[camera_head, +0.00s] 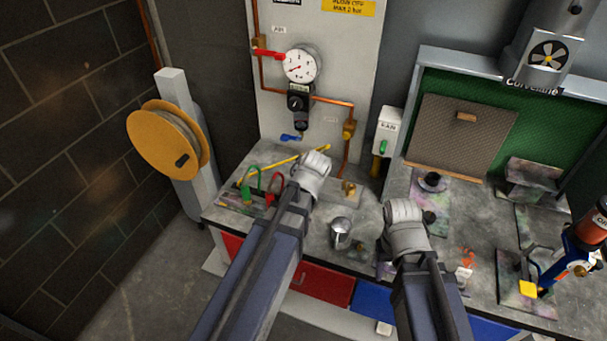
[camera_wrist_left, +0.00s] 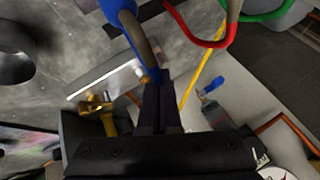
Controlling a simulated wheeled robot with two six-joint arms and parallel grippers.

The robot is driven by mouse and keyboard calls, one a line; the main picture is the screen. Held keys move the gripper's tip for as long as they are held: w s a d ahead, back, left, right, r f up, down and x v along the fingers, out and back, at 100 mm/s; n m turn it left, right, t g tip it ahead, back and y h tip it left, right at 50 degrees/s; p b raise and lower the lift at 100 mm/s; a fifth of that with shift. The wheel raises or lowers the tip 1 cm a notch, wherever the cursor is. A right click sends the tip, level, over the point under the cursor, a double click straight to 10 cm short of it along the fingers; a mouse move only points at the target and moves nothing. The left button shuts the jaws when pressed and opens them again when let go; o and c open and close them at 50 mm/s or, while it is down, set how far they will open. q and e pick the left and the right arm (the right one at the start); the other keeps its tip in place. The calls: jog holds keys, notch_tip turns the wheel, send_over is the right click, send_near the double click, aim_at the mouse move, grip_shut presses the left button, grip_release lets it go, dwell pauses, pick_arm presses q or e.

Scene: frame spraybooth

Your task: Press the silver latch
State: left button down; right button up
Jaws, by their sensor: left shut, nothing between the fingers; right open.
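No part that I can surely name as the silver latch stands out. In the left wrist view a thin bright silver strip (camera_wrist_left: 100,78) lies near a brass fitting (camera_wrist_left: 97,110); I cannot tell whether it is the latch. My left gripper (camera_head: 313,168) is over the back of the bench; its fingers show shut and empty in the left wrist view (camera_wrist_left: 158,105). A blue-handled hook (camera_wrist_left: 128,25) reaches close to the fingertips; I cannot tell if they touch. My right gripper (camera_head: 403,225) hangs over the bench front, open, its fingers mostly hidden.
Red (camera_head: 272,188) and green (camera_head: 248,185) hooped handles and a yellow rod (camera_head: 270,165) are left of my left gripper. A silver cup (camera_head: 341,232) stands between the arms. A gauge (camera_head: 300,65) and copper pipes are behind. A blue-and-orange tool (camera_head: 580,250) stands right.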

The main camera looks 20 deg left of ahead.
pick_arm(q)
jog(key=shift+s+d+r+p, duration=0.15)
jog(key=shift+s+r+p, duration=0.5)
jog(key=shift+s+r, duration=0.55)
pick_arm(e)
notch_tip(320, 180, up, 2)
jog(key=shift+r, duration=0.15)
